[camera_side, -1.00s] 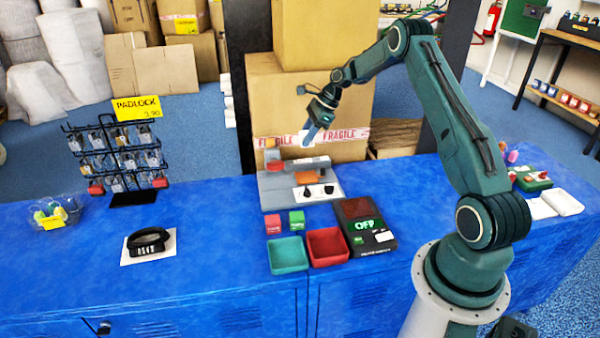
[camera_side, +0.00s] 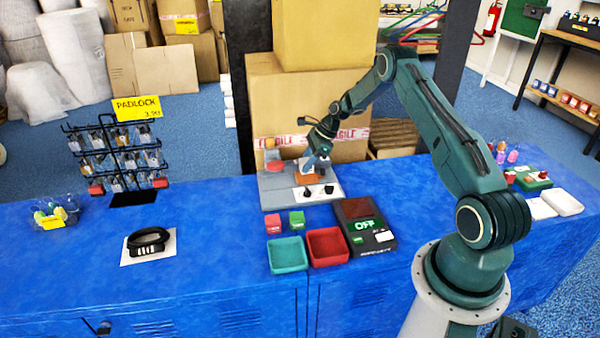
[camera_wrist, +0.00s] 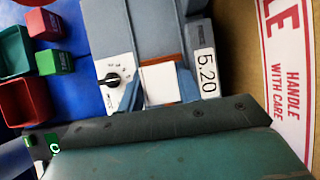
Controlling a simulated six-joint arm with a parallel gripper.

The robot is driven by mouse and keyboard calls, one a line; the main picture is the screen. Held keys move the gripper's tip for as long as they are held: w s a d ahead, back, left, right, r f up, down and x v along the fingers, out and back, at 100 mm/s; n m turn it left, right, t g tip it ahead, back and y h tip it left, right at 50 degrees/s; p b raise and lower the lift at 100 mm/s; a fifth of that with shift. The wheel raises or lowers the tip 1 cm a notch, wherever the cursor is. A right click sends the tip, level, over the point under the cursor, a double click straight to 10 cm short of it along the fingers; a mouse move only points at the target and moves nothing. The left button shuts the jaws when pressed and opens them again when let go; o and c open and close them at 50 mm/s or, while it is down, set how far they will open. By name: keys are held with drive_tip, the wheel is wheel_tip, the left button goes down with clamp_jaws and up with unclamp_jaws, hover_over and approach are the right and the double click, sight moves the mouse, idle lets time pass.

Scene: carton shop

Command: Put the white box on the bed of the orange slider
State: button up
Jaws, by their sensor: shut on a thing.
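The white box (camera_wrist: 160,82) is between the two blue fingers of my gripper (camera_wrist: 159,92) in the wrist view. My gripper is shut on it. In the side view my gripper (camera_side: 312,166) is low over the grey machine (camera_side: 328,190), at the orange slider (camera_side: 306,178). In the wrist view a strip of the orange slider (camera_wrist: 160,60) shows along the box's far edge. The box is over the slider's bed; I cannot tell whether it touches it. The fingers hide much of the box in the side view.
A large carton (camera_side: 345,105) stands close behind. Red and green cubes, a teal tray (camera_side: 287,268), a red tray (camera_side: 327,262) and an OFF display (camera_side: 362,225) are in front.

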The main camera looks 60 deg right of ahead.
drive_tip(key=shift+f, duration=1.2)
drive_tip(key=shift+f, duration=0.15)
drive_tip(key=o, duration=1)
drive_tip(key=v, duration=1.2)
drive_tip(key=shift+r, duration=0.25)
